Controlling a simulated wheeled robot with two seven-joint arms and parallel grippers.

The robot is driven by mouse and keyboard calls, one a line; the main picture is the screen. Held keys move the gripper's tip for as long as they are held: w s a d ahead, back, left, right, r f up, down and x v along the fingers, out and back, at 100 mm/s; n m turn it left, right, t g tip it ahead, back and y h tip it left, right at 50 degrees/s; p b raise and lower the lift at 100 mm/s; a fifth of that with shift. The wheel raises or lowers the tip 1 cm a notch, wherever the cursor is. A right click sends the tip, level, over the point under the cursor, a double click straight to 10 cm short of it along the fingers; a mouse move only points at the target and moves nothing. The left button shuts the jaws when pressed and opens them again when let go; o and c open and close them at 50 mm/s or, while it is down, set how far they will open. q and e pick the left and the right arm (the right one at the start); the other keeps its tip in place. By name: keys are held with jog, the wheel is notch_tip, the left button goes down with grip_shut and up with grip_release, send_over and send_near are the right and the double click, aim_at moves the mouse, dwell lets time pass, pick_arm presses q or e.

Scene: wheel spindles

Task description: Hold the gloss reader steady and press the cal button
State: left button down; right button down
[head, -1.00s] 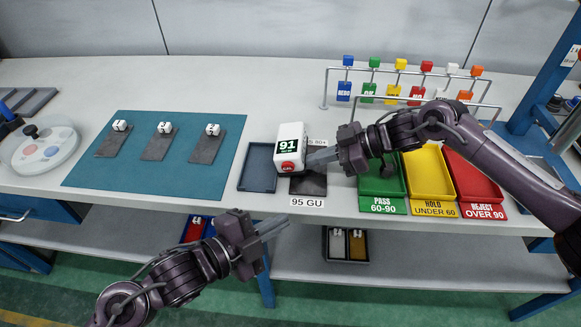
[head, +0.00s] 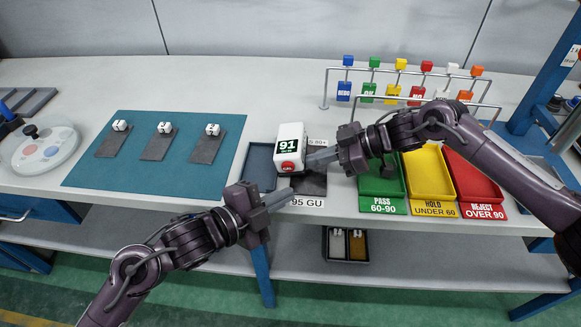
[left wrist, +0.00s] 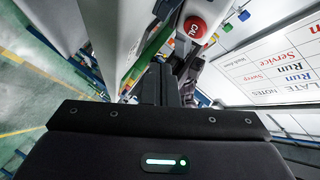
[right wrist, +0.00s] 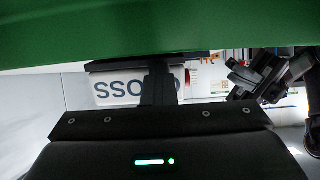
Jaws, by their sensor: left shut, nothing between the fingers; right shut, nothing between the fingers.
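The gloss reader (head: 291,141) is a white block with a dark display reading 91. It stands at the front of the bench, and its red CAL button (head: 289,167) faces the front. My left gripper (head: 291,194) is shut and empty, just in front of and below the button. In the left wrist view the CAL button (left wrist: 195,27) shows beyond the fingers. My right gripper (head: 311,160) is shut and empty at the reader's right side; I cannot tell whether it touches. In the right wrist view the reader's lettered side (right wrist: 115,90) is partly hidden behind the fingers.
A dark blue tray (head: 251,178) lies left of the reader, and a dark plate (head: 313,184) lies to its right. Green (head: 383,188), yellow (head: 431,170) and red (head: 476,178) bins stand further right. A teal mat (head: 83,181) with sample plates lies left.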

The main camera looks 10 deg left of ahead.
aim_at(288, 167)
pick_arm(q)
jog(key=shift+w, duration=1.7)
pick_arm(e)
jog(key=shift+s+a, duration=0.2)
jog(key=shift+a, duration=0.15)
pick_arm(q)
jog(key=shift+w, duration=0.15)
dwell(0.3)
jog(key=shift+w+a+f, duration=0.1)
jog(key=shift+w+a, duration=0.2)
jog(key=shift+w, duration=0.1)
